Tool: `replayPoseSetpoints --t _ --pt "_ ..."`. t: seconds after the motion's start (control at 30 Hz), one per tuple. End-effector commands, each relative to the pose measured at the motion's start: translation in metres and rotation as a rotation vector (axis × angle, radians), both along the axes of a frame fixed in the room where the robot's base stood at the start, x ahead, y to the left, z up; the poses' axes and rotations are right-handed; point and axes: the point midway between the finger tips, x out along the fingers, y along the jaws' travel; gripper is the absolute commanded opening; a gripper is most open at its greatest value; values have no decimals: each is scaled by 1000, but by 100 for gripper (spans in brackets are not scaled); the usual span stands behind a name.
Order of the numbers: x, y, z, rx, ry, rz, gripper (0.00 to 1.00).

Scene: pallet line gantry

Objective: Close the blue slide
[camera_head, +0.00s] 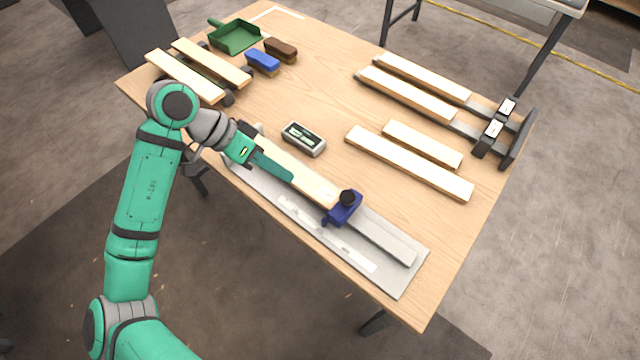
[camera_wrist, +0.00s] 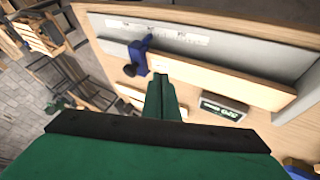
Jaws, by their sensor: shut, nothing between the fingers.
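The blue slide (camera_head: 343,209) with a black knob (camera_head: 348,197) sits on a grey measuring base (camera_head: 405,281) along the table's front edge. A pale board (camera_head: 312,186) lies on this base, and its right end is at the slide. I cannot tell whether they touch. The slide also shows in the wrist view (camera_wrist: 138,50), just beyond the left end of the board (camera_wrist: 225,75). My gripper (camera_head: 291,177) is shut and empty. Its green fingers are over or beside the board, short of the slide; they also show in the wrist view (camera_wrist: 161,80).
A grey readout box (camera_head: 303,139) stands behind the board. Two loose boards (camera_head: 410,162) lie to the right, and two more rest on a dark-ended fixture (camera_head: 518,139). Brushes (camera_head: 262,62), a green dustpan (camera_head: 236,37) and boards (camera_head: 185,76) are at the far left. The bare rail right of the slide is clear.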

Motion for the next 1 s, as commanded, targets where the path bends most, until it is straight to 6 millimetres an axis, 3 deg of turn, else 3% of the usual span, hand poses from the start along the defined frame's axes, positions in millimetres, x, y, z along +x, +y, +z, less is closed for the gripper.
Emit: replayPoseSetpoints --t 0.23,0.7,1.0 --pt "-4 -4 -13 14 17 -7 0" --pt "-2 -56 -80 12 17 -9 0" --pt "-22 -83 -80 14 14 -7 0"
